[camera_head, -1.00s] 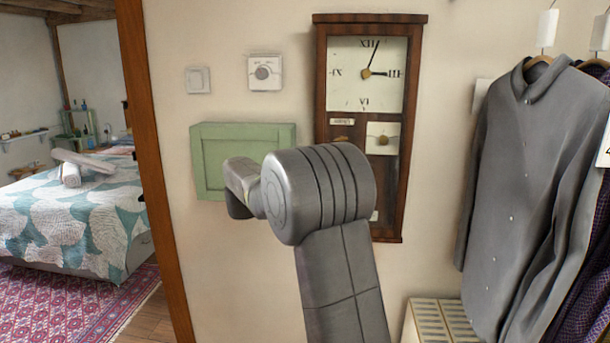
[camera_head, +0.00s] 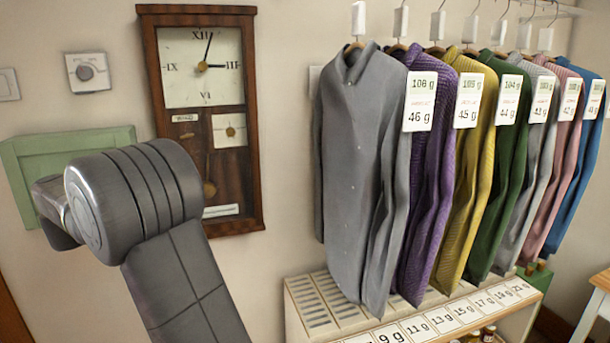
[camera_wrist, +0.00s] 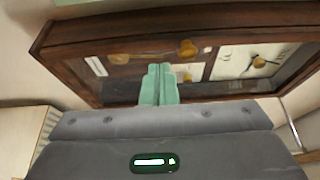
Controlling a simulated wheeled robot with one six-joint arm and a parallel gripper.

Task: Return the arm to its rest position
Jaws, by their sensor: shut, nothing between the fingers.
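My grey arm (camera_head: 135,205) rises from the bottom left of the head view. Its rounded joint is bent towards the left, in front of a green wall panel and next to the clock. My gripper (camera_wrist: 160,72) shows in the wrist view as two pale green fingers pressed together, shut and empty. Its tips appear in front of the lower part of the wooden clock, with no clear contact. In the head view the fingers cannot be made out behind the arm.
A wooden wall clock (camera_head: 245,150) hangs right of my arm. The green panel (camera_head: 70,150) is partly behind it. Several shirts (camera_head: 365,190) with gram tags hang on a rail at right, above a low shelf (camera_head: 440,322) with number labels. A table (camera_head: 600,290) stands at far right.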

